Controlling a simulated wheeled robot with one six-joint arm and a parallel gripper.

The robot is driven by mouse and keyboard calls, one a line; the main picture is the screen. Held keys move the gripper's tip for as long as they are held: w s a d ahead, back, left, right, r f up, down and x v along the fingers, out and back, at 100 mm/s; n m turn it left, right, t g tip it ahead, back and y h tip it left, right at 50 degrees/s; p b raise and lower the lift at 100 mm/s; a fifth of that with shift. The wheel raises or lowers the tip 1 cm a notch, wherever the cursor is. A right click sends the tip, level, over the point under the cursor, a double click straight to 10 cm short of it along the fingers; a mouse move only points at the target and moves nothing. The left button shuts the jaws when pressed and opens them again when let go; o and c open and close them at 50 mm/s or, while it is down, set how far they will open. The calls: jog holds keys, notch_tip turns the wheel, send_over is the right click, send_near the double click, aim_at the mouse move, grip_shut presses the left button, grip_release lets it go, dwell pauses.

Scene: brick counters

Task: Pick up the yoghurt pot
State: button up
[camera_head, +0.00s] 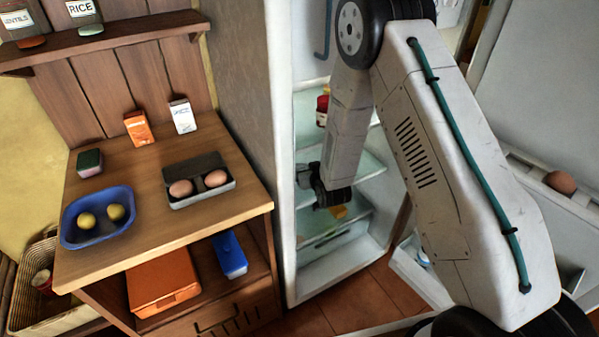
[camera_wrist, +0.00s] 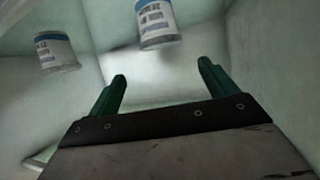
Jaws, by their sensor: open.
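My gripper (camera_wrist: 162,71) is open and empty, its two green fingers apart in the wrist view. In the head view my gripper (camera_head: 325,192) is inside the open fridge (camera_head: 345,285), partly hidden by my arm. The wrist view shows two white pots with blue labels. One pot (camera_wrist: 158,24) is beyond the fingertips, roughly between them and above. The other pot (camera_wrist: 56,52) is farther left. Both look apart from the fingers. I cannot read the labels well enough to tell which is the yoghurt pot. Neither pot is clear in the head view.
A red jar (camera_head: 322,108) stands on a higher fridge shelf, and a yellow item (camera_head: 338,212) lies below my gripper. The fridge walls are close around it. The open door holds an egg (camera_head: 560,182). A wooden counter (camera_head: 150,222) stands to the left.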

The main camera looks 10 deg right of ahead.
aim_at(300, 165)
notch_tip(300, 165, down, 3)
jog(key=shift+w+a+r+t, duration=0.15)
jog(key=shift+r+t, duration=0.05)
jog(key=shift+t, duration=0.2)
jog(key=shift+w+a+f, duration=0.1)
jog(key=shift+w+f, duration=0.05)
jog(key=shift+w, duration=0.1)
jog(key=x, duration=0.7)
jog(key=shift+w+a, duration=0.1)
jog(key=shift+w, duration=0.15)
jog(key=c, duration=1.2)
jog(key=shift+c, duration=0.2)
jog(key=shift+r, duration=0.25)
